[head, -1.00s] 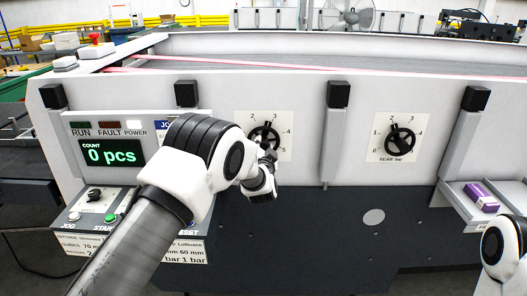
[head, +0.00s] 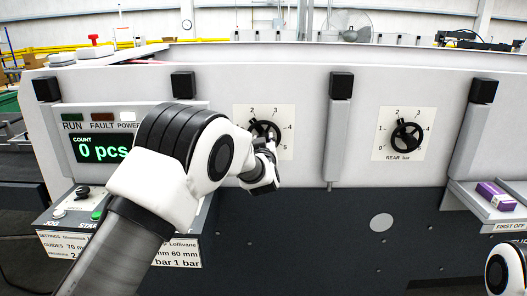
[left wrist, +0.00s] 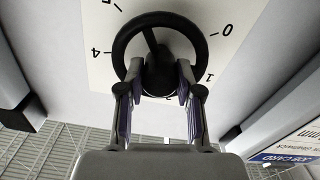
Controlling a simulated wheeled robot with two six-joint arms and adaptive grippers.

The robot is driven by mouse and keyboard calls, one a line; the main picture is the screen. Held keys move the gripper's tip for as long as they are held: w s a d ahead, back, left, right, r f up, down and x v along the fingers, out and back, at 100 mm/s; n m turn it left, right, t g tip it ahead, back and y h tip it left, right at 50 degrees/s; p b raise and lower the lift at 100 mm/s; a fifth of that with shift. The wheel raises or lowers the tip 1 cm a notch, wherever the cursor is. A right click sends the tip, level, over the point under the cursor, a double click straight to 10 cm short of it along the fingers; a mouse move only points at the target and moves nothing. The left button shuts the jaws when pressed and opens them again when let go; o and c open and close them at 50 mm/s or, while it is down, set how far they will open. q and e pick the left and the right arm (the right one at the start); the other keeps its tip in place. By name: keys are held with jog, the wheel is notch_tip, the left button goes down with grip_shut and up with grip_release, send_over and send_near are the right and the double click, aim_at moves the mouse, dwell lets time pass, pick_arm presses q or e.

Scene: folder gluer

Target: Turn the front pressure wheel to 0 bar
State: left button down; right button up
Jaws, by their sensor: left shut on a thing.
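The front pressure wheel (head: 259,127) is the black handwheel on the left white dial plate (head: 281,110), which is numbered from 0 to 5. My left gripper (head: 267,142) is at its lower right side in the head view, and the arm and gripper hide the low numbers and the label. In the left wrist view, the wheel (left wrist: 121,45) shows as a black ring. My left gripper (left wrist: 158,80) has a finger on either side of its hub area and is shut on it. The wheel's pointer seems to be near 2, partly hidden. My right gripper is out of view.
A second black wheel (head: 406,136), labelled REAR bar, is to the right. A count panel (head: 101,149) reading 0 pcs is at left, above push buttons. A shelf (head: 487,205) with a purple box (head: 495,196) is at far right. A grey post (head: 335,145) stands between the dials.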

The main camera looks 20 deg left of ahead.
pick_arm(q)
jog(key=n+b, duration=0.8)
jog(key=n, duration=0.1)
jog(key=n+b, duration=0.4)
jog(key=b, duration=0.1)
jog(key=shift+f+n, duration=0.4)
jog(key=n+b, duration=0.2)
jog(key=shift+r+n, duration=0.1)
jog(key=shift+n, duration=0.2)
jog(key=shift+r+n+b, duration=0.1)
jog(key=shift+n+b, duration=0.4)
jog(key=shift+r, duration=0.1)
jog(key=c, duration=0.8)
grip_release()
jog(key=shift+d, duration=0.1)
jog(key=shift+o, duration=0.2)
jog(key=shift+s+r, duration=0.1)
jog(key=v, duration=1.1)
jog(key=shift+s, duration=0.35)
